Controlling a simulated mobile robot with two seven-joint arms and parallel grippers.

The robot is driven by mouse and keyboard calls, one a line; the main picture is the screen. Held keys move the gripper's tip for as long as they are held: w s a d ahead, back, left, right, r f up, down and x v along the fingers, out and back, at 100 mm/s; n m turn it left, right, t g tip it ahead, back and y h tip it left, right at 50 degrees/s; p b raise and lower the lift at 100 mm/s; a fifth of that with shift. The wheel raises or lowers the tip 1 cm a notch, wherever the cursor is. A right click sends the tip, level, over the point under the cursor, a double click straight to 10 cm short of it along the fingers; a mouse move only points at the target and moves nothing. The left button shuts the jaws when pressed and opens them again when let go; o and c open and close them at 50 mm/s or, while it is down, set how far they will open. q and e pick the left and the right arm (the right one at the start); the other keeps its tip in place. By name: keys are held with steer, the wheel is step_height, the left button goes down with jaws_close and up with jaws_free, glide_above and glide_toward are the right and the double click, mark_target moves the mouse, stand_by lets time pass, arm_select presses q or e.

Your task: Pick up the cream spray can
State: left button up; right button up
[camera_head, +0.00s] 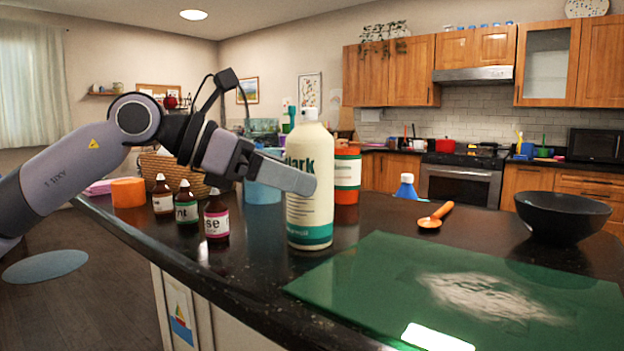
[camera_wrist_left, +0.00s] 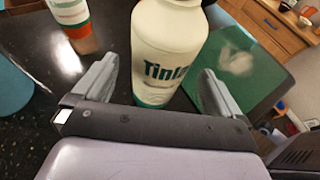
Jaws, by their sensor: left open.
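The cream spray can (camera_head: 312,208), with a white cap, dark green lettering and a green band at its base, stands upright on the dark counter. My left gripper (camera_head: 305,182) is at the can in the head view, with one finger across its front. In the left wrist view the can (camera_wrist_left: 166,50) stands between the two spread fingers of the left gripper (camera_wrist_left: 155,88). The gripper is open, and a gap shows between each finger and the can. My right gripper is not in view.
Small dark bottles (camera_head: 216,214) stand left of the can. An orange-and-white canister (camera_head: 347,175) and a blue container (camera_head: 262,185) stand behind it. A green board (camera_head: 400,280), an orange spoon (camera_head: 435,215) and a black bowl (camera_head: 548,215) lie to the right.

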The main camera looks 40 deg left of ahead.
arm_select(q)
steer(key=x, duration=0.1)
steer(key=p+x, duration=0.1)
steer(key=shift+w+d+r, duration=0.15)
steer(key=shift+w, duration=0.15)
steer(key=shift+w+d+f, duration=0.25)
steer(key=shift+w+f, duration=0.1)
steer(key=shift+w, duration=0.1)
steer(key=shift+r, duration=0.1)
steer(key=c, duration=1.4)
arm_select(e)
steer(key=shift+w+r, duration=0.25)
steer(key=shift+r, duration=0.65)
arm_select(q)
steer(key=shift+r, duration=0.1)
step_height(320, 180, up, 18)
steer(key=p, duration=1.2)
steer(key=shift+r, duration=0.15)
steer(key=shift+r+p, duration=0.55)
steer(key=shift+r, duration=0.2)
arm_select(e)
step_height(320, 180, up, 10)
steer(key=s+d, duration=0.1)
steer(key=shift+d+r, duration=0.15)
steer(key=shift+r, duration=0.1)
